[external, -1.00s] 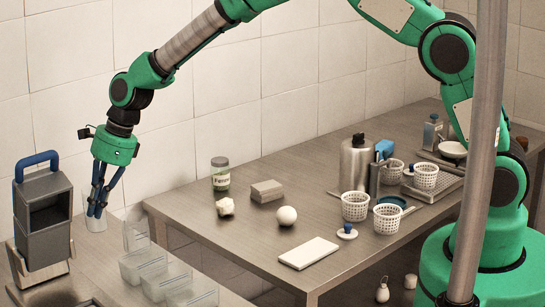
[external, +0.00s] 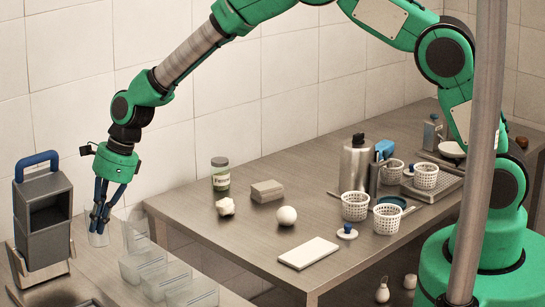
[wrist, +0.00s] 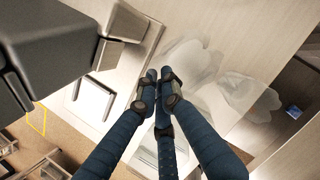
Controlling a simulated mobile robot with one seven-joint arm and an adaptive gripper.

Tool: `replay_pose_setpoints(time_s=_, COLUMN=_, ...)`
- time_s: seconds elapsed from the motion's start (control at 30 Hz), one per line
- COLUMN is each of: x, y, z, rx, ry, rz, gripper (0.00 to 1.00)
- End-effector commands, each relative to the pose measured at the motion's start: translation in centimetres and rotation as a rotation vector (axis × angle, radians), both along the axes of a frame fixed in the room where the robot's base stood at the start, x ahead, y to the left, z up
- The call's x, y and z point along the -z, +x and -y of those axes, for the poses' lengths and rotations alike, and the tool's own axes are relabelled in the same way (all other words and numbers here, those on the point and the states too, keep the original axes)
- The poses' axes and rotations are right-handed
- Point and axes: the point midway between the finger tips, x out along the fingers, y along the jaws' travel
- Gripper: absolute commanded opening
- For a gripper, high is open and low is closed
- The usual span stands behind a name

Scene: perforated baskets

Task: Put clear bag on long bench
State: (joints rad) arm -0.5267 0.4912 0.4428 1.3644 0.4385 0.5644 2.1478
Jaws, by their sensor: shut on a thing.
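My gripper (external: 100,215) is low over the left bench (external: 232,300), beside the grey box. Its blue fingers are closed around a small pale, see-through item, which I take to be the clear bag (external: 98,239). The bag hangs below the fingertips; I cannot tell whether its bottom touches the surface. In the wrist view the fingertips (wrist: 160,90) are drawn together, and the fingers hide much of what they hold. The longer metal bench (external: 240,232) stands to the right, with many objects on it.
A grey box with a blue handle (external: 42,210) stands close left of my gripper. Clear open containers (external: 142,262) stand in a row close to its right. On the metal bench are a jar (external: 220,174), a sponge-like block (external: 266,191), white baskets (external: 387,218) and a white slab (external: 308,253).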

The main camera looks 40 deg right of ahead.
Motion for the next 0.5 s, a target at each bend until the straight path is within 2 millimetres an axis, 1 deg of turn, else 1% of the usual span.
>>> replay_pose_setpoints(time_s=0.03, x=0.55, y=0.02, z=0.0, rx=0.0, ry=0.0, rz=0.0, gripper=0.0)
replay_pose_setpoints(time_s=0.1, x=0.94, y=0.03, z=-0.01, rx=0.001, ry=0.0, rz=0.0, gripper=0.0)
replay_pose_setpoints(time_s=0.5, x=1.32, y=0.0, z=-0.01, rx=0.0, ry=0.0, rz=0.0, gripper=0.0)
